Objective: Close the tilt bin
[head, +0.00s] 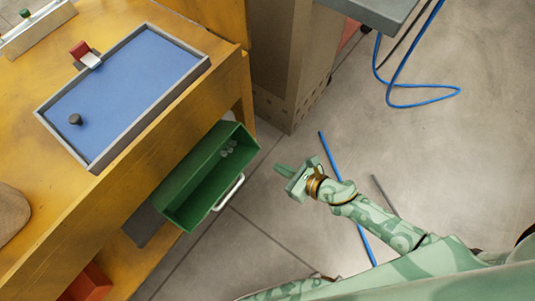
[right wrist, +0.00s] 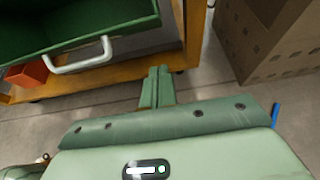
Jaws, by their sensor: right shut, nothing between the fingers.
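The green tilt bin (head: 190,190) is tipped open below the front edge of the wooden workbench, its inside showing. Several small grey pieces (head: 228,149) lie inside it. Its white handle (head: 229,192) is on its front face, towards me. In the right wrist view the bin (right wrist: 125,18) is at the upper left, with its handle (right wrist: 82,62) below the rim. My right gripper (head: 283,170) is shut and empty, to the right of the bin and apart from it. Its closed fingers (right wrist: 158,75) point forward, right of the handle. My left gripper is not in view.
On the workbench (head: 120,190) lies a grey-rimmed tray with a blue base (head: 130,85). A red box (head: 88,284) sits on the lower shelf. A brown carton (head: 290,65) stands to the right of the bench.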

